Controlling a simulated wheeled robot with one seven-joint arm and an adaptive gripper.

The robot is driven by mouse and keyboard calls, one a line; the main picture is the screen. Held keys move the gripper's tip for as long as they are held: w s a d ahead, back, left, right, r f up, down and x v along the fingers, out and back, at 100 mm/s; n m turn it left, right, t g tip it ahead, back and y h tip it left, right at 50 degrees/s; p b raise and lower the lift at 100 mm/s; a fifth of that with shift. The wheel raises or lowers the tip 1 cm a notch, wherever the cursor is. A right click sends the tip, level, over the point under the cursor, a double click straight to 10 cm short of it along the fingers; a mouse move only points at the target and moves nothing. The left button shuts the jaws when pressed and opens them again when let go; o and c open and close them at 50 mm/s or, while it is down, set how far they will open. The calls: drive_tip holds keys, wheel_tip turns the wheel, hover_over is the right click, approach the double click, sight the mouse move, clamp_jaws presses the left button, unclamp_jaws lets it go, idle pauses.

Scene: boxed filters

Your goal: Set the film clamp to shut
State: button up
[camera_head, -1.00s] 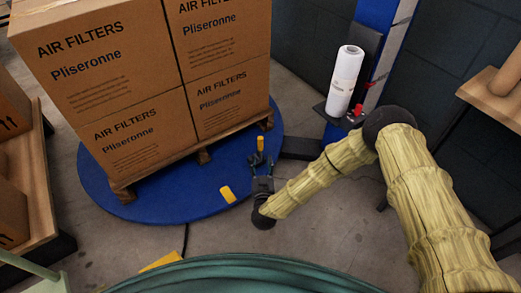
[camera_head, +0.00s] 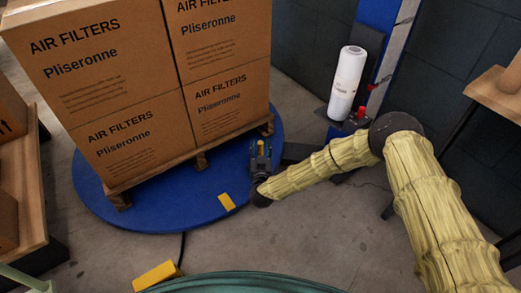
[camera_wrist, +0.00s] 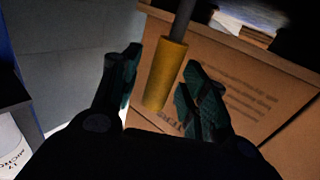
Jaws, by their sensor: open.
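A yellow handle (camera_head: 260,148) on a grey rod stands at the right edge of the blue turntable, in front of the boxes; it appears to be the film clamp's lever. In the wrist view the handle (camera_wrist: 166,75) is tilted, its rod running up out of the picture. My gripper (camera_head: 261,152) is open, with the handle between its dark green fingers, which also show in the wrist view (camera_wrist: 163,64). A gap shows on the left finger's side; contact on the right side I cannot tell. The clamp's jaw is hidden.
Stacked filter boxes (camera_head: 150,80) stand on a pallet (camera_head: 163,168) on the blue turntable (camera_head: 150,215). A white film roll (camera_head: 346,83) stands by the blue mast, with a red knob (camera_head: 361,113) beside it. A yellow block (camera_head: 156,275) lies on the floor in front.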

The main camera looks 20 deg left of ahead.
drive_tip(key=shift+w, duration=0.2)
clamp_jaws()
idle(0.3)
drive_tip(key=w+d+f+m+g+p, duration=0.1)
drive_tip(key=w+d+f+m+g, duration=0.4)
drive_tip(key=w+d+m+g, duration=0.1)
drive_tip(key=shift+w+d+f+m+y+p, duration=0.4)
drive_tip(key=shift+w+m, duration=0.3)
drive_tip(key=shift+w, duration=0.6)
